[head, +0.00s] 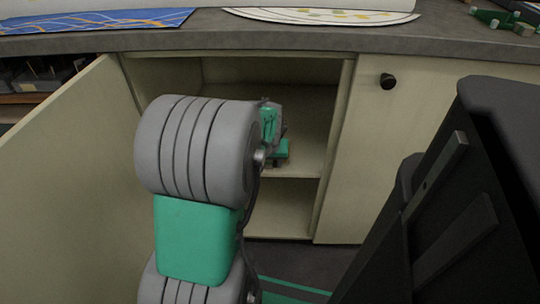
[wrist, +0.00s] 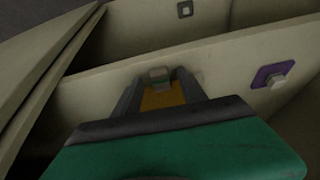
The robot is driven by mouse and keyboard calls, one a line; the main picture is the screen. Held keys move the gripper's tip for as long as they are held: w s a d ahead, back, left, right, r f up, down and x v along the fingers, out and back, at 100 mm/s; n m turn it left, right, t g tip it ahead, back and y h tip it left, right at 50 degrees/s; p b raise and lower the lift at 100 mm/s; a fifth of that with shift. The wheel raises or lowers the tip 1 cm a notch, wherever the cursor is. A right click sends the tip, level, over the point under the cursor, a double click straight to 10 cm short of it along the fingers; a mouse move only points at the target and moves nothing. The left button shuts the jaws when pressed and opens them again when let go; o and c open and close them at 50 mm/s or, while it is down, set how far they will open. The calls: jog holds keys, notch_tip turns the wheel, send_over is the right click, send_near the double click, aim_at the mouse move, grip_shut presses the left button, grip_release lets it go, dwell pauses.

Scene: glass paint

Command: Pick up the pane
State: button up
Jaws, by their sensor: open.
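An amber, flat, square-looking piece (wrist: 163,97) with a small grey block at its far edge lies between the two dark fingers of my gripper (wrist: 157,84) in the wrist view. It looks like a pane; its near part is hidden by my gripper's green body. The fingers stand apart, one on each side; I cannot tell whether they touch it. A similar purple piece (wrist: 262,77) with a pale block sits to the right on the same pale surface. In the head view my gripper (head: 278,150) is inside the open cabinet, mostly hidden by my arm, and no pane shows there.
The cabinet (head: 337,150) has its left door (head: 75,160) swung open and its right door (head: 400,160) shut. A shelf edge (head: 300,178) crosses inside. The grey countertop (head: 300,38) above holds a blue patterned sheet (head: 95,20) and a white rounded sheet (head: 320,15).

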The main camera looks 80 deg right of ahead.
jog(key=shift+c, duration=0.3)
grip_shut()
dwell(0.5)
